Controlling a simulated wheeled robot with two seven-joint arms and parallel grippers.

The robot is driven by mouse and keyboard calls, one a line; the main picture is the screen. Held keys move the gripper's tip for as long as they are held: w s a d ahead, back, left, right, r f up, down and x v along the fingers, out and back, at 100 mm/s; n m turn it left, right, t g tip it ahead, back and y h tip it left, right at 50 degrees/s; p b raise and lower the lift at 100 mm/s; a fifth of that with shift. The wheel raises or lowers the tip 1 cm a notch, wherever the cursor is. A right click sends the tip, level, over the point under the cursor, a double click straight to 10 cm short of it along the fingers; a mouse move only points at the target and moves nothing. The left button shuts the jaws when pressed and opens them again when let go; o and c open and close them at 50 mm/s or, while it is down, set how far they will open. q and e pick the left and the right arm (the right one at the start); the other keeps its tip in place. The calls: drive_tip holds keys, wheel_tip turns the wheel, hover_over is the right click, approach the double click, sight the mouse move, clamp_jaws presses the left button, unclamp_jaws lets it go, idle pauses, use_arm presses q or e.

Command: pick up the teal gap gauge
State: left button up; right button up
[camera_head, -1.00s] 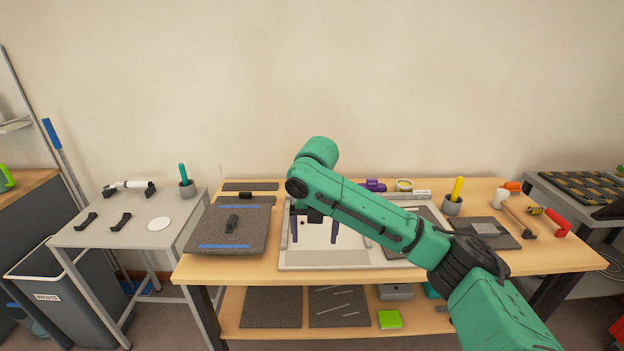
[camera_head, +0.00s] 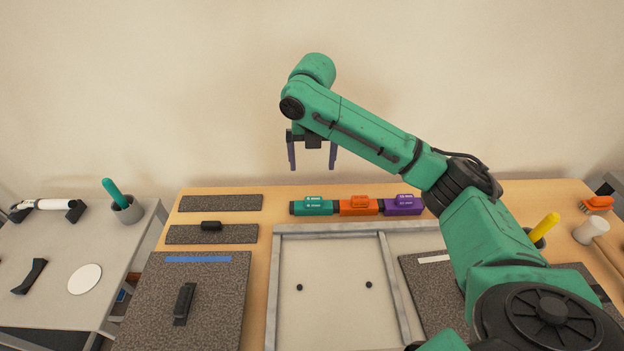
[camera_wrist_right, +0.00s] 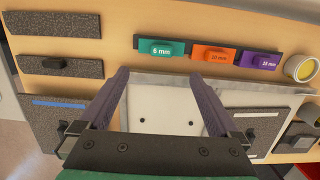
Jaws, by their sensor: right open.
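The teal gap gauge (camera_head: 313,206) lies at the left end of a row at the back of the wooden table, beside the orange gauge (camera_head: 358,206) and the purple gauge (camera_head: 403,205). In the right wrist view the teal gauge (camera_wrist_right: 161,49) reads 6 mm and lies beyond my fingertips. My right gripper (camera_head: 312,168) is open and empty, its fingers pointing down, raised above the back of the table. It also shows in the right wrist view (camera_wrist_right: 158,78), with its two fingers apart. My left gripper is in neither view.
A framed white board (camera_head: 335,290) with two black knobs lies in front of the gauges. Grey speckled tiles (camera_head: 225,295) lie to its left. A yellow-handled tool (camera_head: 543,228) stands in a cup at the right. A side table (camera_head: 45,250) stands at the left.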

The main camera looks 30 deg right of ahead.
drive_tip(key=p, duration=0.1)
hover_over(314, 198)
drive_tip(key=s+a, duration=0.1)
wheel_tip(314, 198, down, 7)
drive_tip(key=f, duration=0.2)
drive_tip(key=f+p, duration=0.1)
drive_tip(key=f, duration=0.1)
drive_tip(key=w+d+f, duration=0.1)
drive_tip(key=f, duration=0.1)
drive_tip(key=shift+p, duration=0.35)
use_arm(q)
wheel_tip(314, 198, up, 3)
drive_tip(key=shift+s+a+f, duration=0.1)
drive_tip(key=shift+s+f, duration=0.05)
use_arm(e)
drive_tip(key=shift+f, duration=0.45)
clamp_jaws()
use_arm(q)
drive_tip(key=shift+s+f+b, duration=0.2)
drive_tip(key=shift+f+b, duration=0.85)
use_arm(e)
wheel_tip(314, 198, up, 20)
